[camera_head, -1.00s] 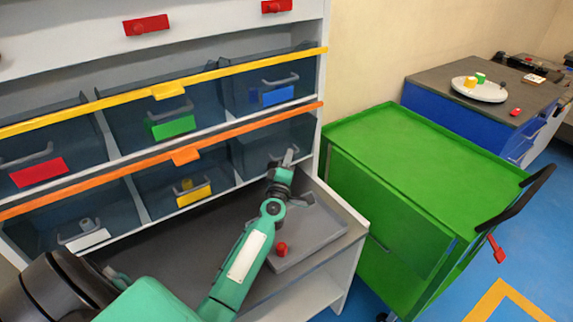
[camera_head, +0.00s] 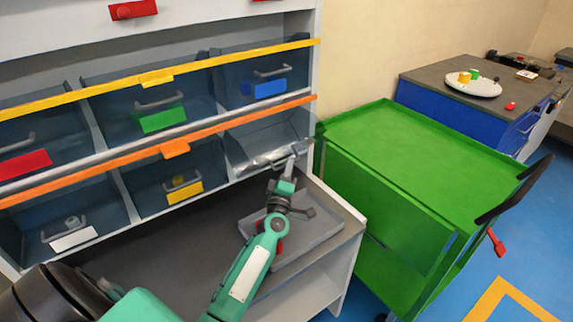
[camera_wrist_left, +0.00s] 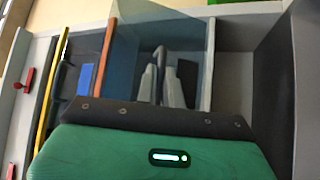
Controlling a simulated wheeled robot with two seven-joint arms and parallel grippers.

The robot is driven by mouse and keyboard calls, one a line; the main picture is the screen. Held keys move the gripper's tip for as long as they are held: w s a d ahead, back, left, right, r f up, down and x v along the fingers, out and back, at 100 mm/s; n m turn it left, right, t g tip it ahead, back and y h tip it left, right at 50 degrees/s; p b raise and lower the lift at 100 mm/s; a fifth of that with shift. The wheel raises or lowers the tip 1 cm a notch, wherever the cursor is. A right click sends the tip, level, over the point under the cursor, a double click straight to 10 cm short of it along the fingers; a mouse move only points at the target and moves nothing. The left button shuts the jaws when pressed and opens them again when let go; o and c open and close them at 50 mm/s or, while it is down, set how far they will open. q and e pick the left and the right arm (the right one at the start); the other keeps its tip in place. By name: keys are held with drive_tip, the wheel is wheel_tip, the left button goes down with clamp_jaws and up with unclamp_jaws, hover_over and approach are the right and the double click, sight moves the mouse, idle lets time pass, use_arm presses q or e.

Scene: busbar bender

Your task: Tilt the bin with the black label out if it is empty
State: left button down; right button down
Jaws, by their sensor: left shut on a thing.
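The lower right bin (camera_head: 266,136) of the rack is tilted forward, its top leaning out. Its see-through inside shows nothing in it in the head view. My left gripper (camera_head: 289,163) is at its front edge, shut on the bin's handle. The wrist view shows the left gripper's fingers (camera_wrist_left: 162,82) at the handle against the bin's bluish wall (camera_wrist_left: 190,38). A dark patch beside the fingers (camera_wrist_left: 187,73) may be the black label; in the head view the label is hidden. My right gripper is not in view.
Neighbouring bins carry yellow (camera_head: 184,192), white (camera_head: 73,239), blue (camera_head: 263,88), green (camera_head: 163,121) and red (camera_head: 25,165) labels. An orange rail (camera_head: 80,184) runs above the lower row. A grey tray (camera_head: 318,226) lies below. A green cart (camera_head: 430,155) stands right.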

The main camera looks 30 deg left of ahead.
use_arm(q)
drive_tip(key=shift+s+f, duration=0.1)
drive_tip(key=shift+f, duration=0.5)
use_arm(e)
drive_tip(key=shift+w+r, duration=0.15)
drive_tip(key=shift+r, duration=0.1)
use_arm(q)
drive_tip(key=shift+f, duration=0.1)
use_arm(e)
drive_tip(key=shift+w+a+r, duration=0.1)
use_arm(q)
drive_tip(key=c, duration=1.8)
unclamp_jaws()
drive_tip(key=shift+o, duration=1.4)
drive_tip(key=shift+a+f, duration=0.1)
drive_tip(key=shift+a, duration=0.1)
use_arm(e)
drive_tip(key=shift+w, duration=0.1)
use_arm(q)
drive_tip(key=shift+d, duration=0.15)
